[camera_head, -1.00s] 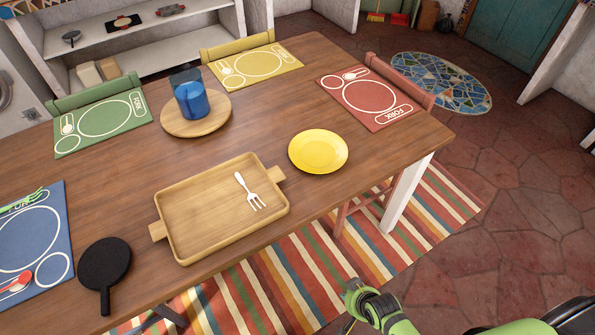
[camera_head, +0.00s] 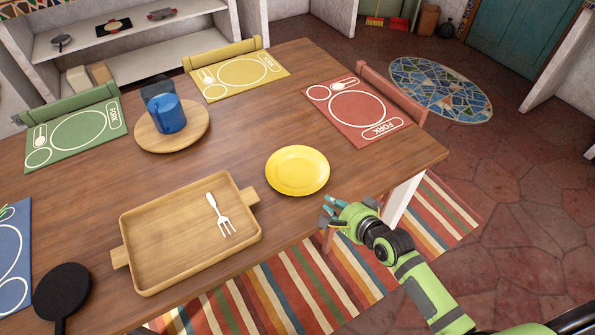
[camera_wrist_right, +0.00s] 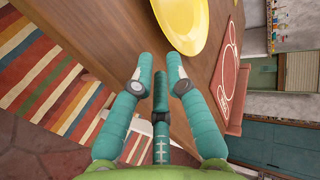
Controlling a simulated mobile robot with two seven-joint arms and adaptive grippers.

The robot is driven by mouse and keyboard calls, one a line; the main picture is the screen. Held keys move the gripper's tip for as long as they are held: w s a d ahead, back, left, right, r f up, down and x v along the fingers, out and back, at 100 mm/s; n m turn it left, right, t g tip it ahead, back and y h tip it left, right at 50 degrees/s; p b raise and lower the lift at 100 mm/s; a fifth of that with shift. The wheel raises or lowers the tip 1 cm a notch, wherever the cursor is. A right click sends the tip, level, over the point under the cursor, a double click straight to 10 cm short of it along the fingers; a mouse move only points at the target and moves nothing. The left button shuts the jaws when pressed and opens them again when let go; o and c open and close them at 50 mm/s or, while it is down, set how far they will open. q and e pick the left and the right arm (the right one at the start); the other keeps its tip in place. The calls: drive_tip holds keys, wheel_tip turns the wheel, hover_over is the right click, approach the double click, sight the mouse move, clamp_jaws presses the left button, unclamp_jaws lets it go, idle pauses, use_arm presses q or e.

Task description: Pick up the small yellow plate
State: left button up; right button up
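The small yellow plate (camera_head: 297,170) lies flat on the wooden table, near its front right edge, to the right of the tray. It also shows at the top of the right wrist view (camera_wrist_right: 196,22), partly cut off by the frame. My right gripper (camera_head: 330,208) is just in front of the table edge, below and to the right of the plate, not touching it. In the right wrist view its teal fingers (camera_wrist_right: 160,72) stand apart with nothing between them. My left gripper is not in view.
A wooden tray (camera_head: 130,240) holding a white fork (camera_head: 219,215) is left of the plate. A blue mug (camera_head: 168,115) stands on a round board (camera_head: 190,138). A red placemat (camera_head: 350,120) lies behind right. The table between plate and red placemat is clear.

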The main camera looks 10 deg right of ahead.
sight(318, 189)
drive_tip(key=shift+w+f, duration=0.15)
drive_tip(key=shift+w, duration=0.7)
drive_tip(key=x, duration=0.5)
drive_tip(key=shift+w+a, duration=0.2)
drive_tip(key=shift+w, duration=0.2)
clamp_jaws()
